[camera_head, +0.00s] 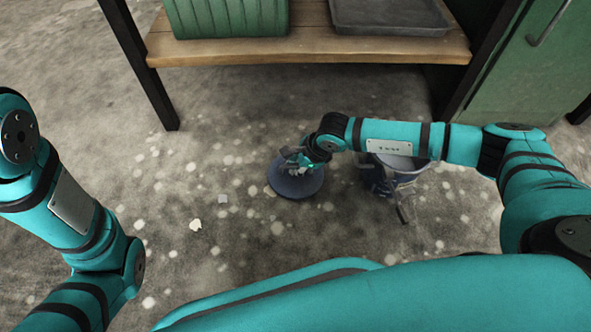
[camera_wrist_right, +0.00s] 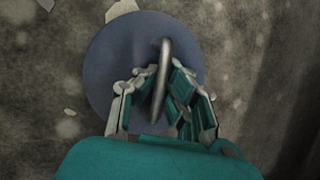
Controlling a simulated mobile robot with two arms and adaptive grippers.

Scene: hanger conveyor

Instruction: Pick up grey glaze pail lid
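The grey glaze pail lid (camera_head: 297,185) is a round blue-grey disc low over the speckled floor. Whether it touches the floor is hard to tell. In the right wrist view the lid (camera_wrist_right: 108,75) lies face-on, with a thin metal loop handle (camera_wrist_right: 166,52) standing up from it. My right gripper (camera_head: 296,160) is above the lid. In the wrist view its fingers (camera_wrist_right: 162,82) lie close against both sides of the handle and look shut on it. The pail (camera_head: 405,165) stands to the right, partly hidden under my right forearm. My left gripper is out of view.
A wooden shelf (camera_head: 310,52) on dark legs crosses the back, with a green ribbed container (camera_head: 228,18) and a grey tray (camera_head: 390,15) on it. A green cabinet (camera_head: 525,70) stands at right. Small pale scraps (camera_head: 195,225) lie on otherwise open floor at left.

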